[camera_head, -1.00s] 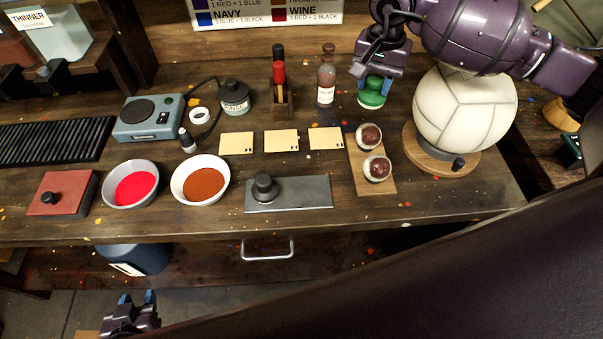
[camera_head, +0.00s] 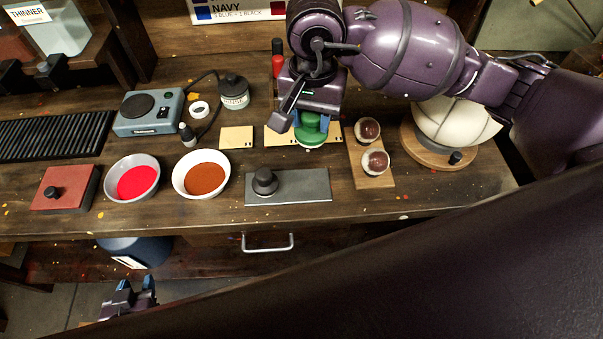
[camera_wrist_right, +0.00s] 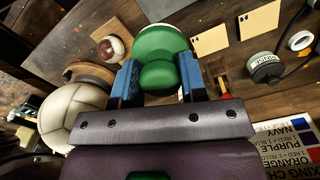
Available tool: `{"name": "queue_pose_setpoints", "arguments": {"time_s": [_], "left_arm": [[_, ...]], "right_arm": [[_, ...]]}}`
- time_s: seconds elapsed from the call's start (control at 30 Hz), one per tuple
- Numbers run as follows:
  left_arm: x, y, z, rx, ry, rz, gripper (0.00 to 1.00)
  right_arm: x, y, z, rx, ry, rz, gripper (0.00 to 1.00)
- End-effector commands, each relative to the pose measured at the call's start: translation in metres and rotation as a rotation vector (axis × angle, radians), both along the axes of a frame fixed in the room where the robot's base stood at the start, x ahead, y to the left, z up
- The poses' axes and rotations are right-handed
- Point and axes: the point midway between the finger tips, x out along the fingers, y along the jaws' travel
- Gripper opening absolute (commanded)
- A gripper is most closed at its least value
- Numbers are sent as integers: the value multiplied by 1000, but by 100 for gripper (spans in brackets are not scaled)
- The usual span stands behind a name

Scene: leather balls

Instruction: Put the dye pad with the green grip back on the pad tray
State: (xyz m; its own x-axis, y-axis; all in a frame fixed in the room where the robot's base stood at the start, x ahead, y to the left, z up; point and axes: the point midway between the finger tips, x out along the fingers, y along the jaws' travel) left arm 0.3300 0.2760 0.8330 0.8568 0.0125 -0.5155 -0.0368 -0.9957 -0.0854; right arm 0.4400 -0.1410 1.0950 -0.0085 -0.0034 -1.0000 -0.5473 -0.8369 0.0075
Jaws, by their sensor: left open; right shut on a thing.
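The dye pad with the green grip (camera_head: 311,133) is a green knob on a round green base. My right gripper (camera_head: 313,119) is shut on its knob and holds it over the pale cards. In the right wrist view, the blue fingers (camera_wrist_right: 158,76) sit either side of the knob, and the round green pad (camera_wrist_right: 158,40) shows beyond them. A flat grey metal plate, seemingly the pad tray (camera_head: 308,188), lies near the table's front edge with a black-gripped pad (camera_head: 264,181) on its left part. Its right part is bare. My left gripper (camera_head: 129,287) is open and empty, below the table front.
Bowls of red (camera_head: 136,182) and brown dye (camera_head: 203,181) stand left of the plate. A wooden board (camera_head: 375,178) with two small maroon-and-white balls lies to its right. A large white ball (camera_head: 455,125) stands behind that, partly hidden by my right arm.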

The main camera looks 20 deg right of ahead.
Motion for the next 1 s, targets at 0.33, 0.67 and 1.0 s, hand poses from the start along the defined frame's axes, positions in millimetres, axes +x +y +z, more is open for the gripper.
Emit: {"name": "queue_pose_setpoints", "arguments": {"time_s": [0.33, 0.67, 1.0], "left_arm": [[-2, 0, 5, 0, 1, 1, 43], [-4, 1, 6, 0, 6, 3, 43], [-4, 1, 8, 0, 6, 2, 43]], "right_arm": [[-1, 0, -77, 0, 6, -2, 20], [0, 0, -125, 1, 2, 1, 20], [0, 0, -155, 1, 4, 0, 20]]}}
